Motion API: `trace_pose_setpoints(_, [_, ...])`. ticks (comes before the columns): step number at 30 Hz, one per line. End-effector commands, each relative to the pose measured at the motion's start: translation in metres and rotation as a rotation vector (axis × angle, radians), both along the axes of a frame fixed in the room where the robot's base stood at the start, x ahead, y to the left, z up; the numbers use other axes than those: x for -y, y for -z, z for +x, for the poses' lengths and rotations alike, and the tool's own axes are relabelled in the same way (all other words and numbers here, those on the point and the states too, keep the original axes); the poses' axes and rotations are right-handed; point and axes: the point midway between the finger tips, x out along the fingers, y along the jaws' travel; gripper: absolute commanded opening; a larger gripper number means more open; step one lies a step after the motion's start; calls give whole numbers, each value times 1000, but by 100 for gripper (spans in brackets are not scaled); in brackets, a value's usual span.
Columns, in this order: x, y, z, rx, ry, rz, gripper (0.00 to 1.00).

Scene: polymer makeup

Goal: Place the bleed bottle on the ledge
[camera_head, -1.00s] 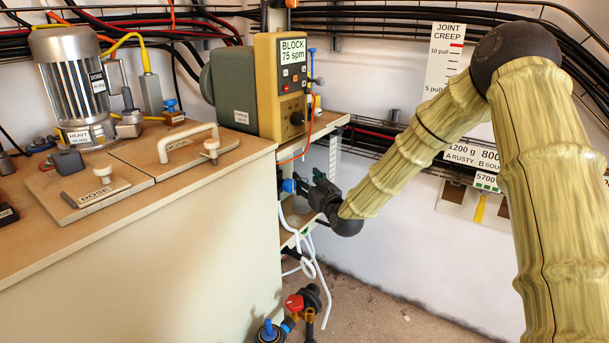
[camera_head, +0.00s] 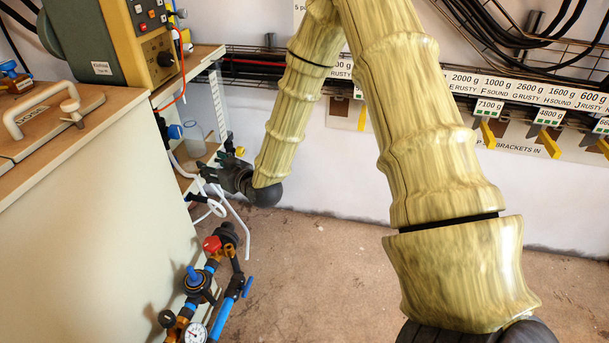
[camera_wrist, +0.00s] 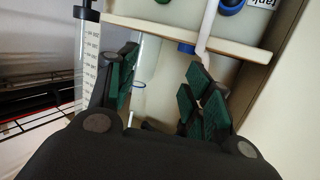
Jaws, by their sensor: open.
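A clear, pale bottle that looks like the bleed bottle (camera_head: 193,140) stands upright in the narrow shelf unit beside the cabinet, below the top board. My gripper (camera_head: 213,172) is low at the front right of it. In the wrist view my gripper (camera_wrist: 160,92) is open, with its green-padded fingers spread. A clear, faint-edged shape, likely the bottle (camera_wrist: 148,72), shows between and beyond the fingers. I see no grip on it. The lower shelf board (camera_head: 184,180) is partly hidden by my gripper and hoses. I cannot tell which board is the ledge.
The top shelf board (camera_head: 190,72) overhangs the bottle's space. A white graduated strip (camera_head: 219,100) stands at the shelf's right side. White hoses (camera_head: 238,228) and a blue pipe assembly with a gauge (camera_head: 195,332) crowd the area below. Floor to the right is clear.

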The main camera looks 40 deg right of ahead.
Motion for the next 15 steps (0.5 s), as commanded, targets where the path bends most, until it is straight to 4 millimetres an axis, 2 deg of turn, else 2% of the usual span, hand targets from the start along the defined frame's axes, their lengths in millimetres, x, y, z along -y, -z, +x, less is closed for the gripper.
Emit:
trace_pose_setpoints(1, [-9,36,-19,-84,-8,-2,50])
trace_pose_setpoints(3, [-18,82,-47,-205,-11,-1,50])
trace_pose_setpoints(6, [-29,140,-93,-371,-10,-3,50])
trace_pose_setpoints(11, [-41,218,-176,-624,3,-10,50])
trace_pose_setpoints(14, [-45,259,-236,-786,18,-21,50])
trace_pose_setpoints(15, [-46,274,-262,-853,26,-28,50])
